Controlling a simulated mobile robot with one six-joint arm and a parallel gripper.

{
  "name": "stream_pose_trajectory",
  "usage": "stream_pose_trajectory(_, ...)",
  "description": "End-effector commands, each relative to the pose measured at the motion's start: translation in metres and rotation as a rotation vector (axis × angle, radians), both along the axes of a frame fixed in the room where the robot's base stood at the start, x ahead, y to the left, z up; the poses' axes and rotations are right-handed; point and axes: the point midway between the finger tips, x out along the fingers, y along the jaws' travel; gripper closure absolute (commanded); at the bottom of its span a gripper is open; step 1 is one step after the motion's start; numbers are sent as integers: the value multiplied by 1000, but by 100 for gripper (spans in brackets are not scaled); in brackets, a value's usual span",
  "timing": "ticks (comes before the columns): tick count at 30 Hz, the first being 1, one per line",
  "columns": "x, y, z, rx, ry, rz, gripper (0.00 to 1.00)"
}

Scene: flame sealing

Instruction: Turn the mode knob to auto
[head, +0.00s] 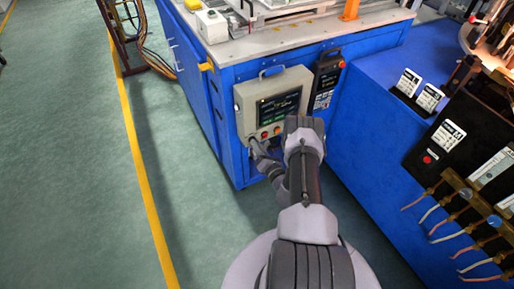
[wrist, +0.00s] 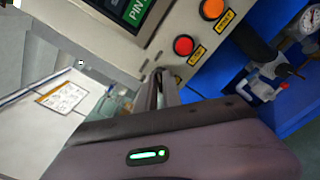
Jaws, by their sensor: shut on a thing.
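A beige control box (head: 247,98) with a dark screen (head: 280,105) is mounted on the front of the blue machine. My gripper (head: 253,143) is at the lower left corner of the box's front, left of its red and orange buttons. The wrist view shows the box face (wrist: 170,22) tilted, with my gripper's fingers (wrist: 159,80) against its edge area. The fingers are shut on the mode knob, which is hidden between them. I cannot read the knob's position or its mode labels.
A red button (wrist: 183,45) and an orange button (wrist: 211,9) sit close to the fingers. A black device (head: 326,80) hangs right of the box. A valve and gauge (wrist: 310,20) show at the wrist view's right. Green floor (head: 70,170) is clear on the left.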

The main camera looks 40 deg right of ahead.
Motion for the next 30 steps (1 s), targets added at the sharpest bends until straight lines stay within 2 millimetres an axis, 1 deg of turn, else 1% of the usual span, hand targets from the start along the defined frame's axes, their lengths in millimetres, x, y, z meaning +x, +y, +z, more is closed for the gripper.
stream_pose_trajectory(7,0,1,-1,54,-10,1,100)
stream_pose_trajectory(20,0,1,-1,62,-12,1,100)
stream_pose_trajectory(21,0,1,-1,62,-12,1,86)
stream_pose_trajectory(24,0,1,-1,62,-12,1,68)
stream_pose_trajectory(30,0,0,-1,61,-13,1,68)
